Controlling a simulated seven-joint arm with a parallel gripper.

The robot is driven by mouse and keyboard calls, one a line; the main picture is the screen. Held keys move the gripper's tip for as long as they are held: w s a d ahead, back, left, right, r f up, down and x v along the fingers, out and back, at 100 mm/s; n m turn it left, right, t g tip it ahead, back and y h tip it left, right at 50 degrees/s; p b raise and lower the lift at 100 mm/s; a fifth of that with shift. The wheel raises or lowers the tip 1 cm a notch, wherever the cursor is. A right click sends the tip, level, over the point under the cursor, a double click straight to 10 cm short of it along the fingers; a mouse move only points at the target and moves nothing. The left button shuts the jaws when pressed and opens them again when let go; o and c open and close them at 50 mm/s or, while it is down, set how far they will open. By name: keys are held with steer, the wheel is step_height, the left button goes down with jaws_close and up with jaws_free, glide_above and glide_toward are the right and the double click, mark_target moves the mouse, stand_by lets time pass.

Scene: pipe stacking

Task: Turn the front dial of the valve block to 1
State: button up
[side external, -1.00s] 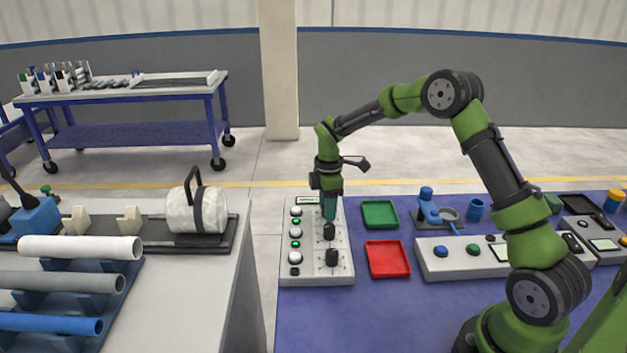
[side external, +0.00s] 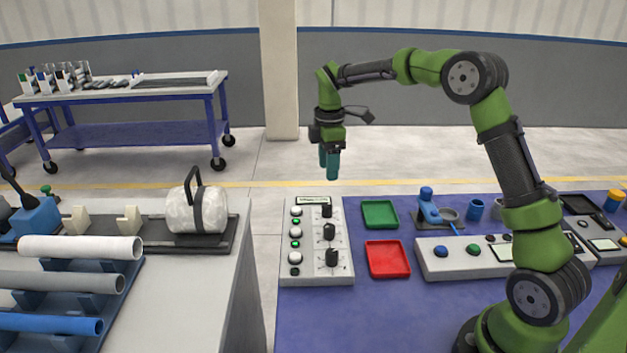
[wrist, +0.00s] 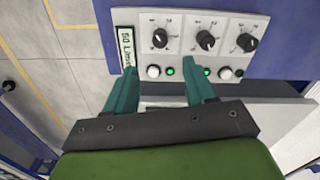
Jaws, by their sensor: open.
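The valve block (side external: 342,268) is a pale panel on the blue table, with three black dials in a row. The far dial (side external: 327,210) is by the small display (side external: 313,200). The middle dial (side external: 329,231) and the near dial (side external: 332,256) follow towards the camera. The wrist view shows the same dials: display-end dial (wrist: 160,38), middle dial (wrist: 205,40) and the other end dial (wrist: 247,42). Scale numbers are too small to read surely. My gripper (side external: 329,176) is open and empty, well above the block's display end, touching nothing; its teal fingers also show in the wrist view (wrist: 160,66).
White buttons and green lights (side external: 296,244) line the block's left side. A green tray (side external: 380,214) and a red tray (side external: 388,259) lie right of it. A control box (side external: 463,258) stands farther right. The pipe bench (side external: 215,290) is left, across a gap.

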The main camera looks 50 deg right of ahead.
steer(key=shift+r, duration=2.3)
steer(key=s+a+r+m+t, duration=0.1)
steer(key=s+a+m, duration=0.3)
steer(key=s, duration=0.4)
steer(key=s+a+r+m+t+y, duration=0.1)
steer(key=s+a+m+t, duration=0.2)
steer(key=s+m, duration=0.3)
steer(key=s+a+r+m+t+y, duration=0.1)
steer(key=s+a+m, duration=0.4)
steer(key=s, duration=0.6)
steer(key=shift+s+a+r+t, duration=0.35)
steer(key=shift+r+t, duration=0.2)
steer(key=shift+t, duration=0.55)
steer(key=shift+f, duration=0.1)
